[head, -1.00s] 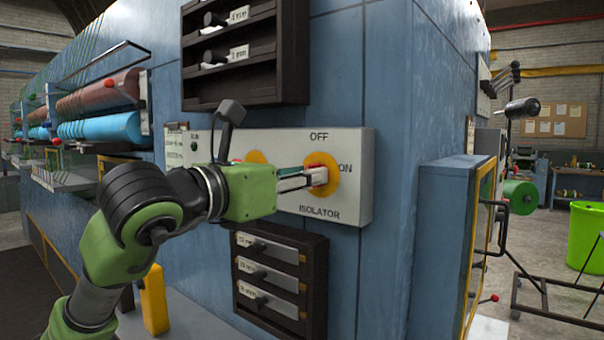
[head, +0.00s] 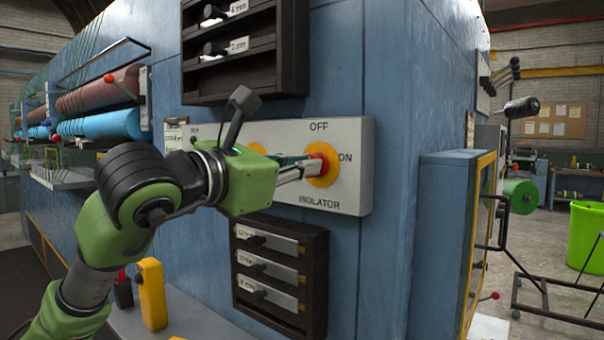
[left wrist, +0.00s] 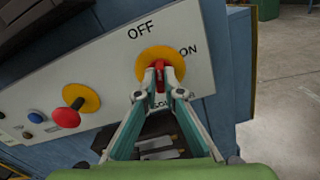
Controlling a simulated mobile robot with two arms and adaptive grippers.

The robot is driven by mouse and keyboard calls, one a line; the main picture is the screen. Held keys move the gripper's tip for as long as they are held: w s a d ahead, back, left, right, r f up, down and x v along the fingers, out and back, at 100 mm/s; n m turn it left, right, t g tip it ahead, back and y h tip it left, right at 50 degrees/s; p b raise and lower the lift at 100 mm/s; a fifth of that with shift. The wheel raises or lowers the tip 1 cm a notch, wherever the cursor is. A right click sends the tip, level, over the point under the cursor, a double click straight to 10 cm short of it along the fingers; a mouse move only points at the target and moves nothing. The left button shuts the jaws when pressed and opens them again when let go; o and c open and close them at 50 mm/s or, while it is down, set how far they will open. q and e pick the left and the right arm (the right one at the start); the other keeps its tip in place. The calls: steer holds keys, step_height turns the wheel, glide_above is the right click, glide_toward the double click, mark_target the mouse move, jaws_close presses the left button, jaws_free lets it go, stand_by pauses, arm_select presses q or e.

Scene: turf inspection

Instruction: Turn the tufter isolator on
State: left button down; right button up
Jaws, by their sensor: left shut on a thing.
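The isolator is a red handle on a round yellow disc (head: 326,178), set in a pale panel (head: 352,199) lettered OFF above, ON at the right and ISOLATOR below. My left gripper (head: 314,167) reaches it from the left and is shut on the red handle. The left wrist view shows the yellow disc (left wrist: 153,55) and the red handle (left wrist: 159,72) between the two fingertips (left wrist: 160,95). The fingers partly hide the handle, so I cannot tell exactly where it points. My right gripper is in neither view.
A red knob (left wrist: 66,118) on a second yellow disc sits on the same panel, left of the isolator. Dark racks hang above (head: 290,60) and below (head: 318,275) the panel. A blue cabinet (head: 440,240) juts out at the right. A yellow object (head: 152,293) stands below my arm.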

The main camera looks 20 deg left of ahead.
arm_select(q)
steer(key=shift+d+f+m+b, duration=0.1)
steer(key=shift+m+b, duration=0.85)
steer(key=shift+m, duration=2.6)
steer(key=shift+f+m+b, duration=0.1)
steer(key=shift+m+b, duration=0.85)
steer(key=shift+m, duration=2.9)
steer(key=c, duration=2.2)
jaws_free()
steer(key=shift+o, duration=0.2)
steer(key=shift+s, duration=0.15)
steer(key=v, duration=1.2)
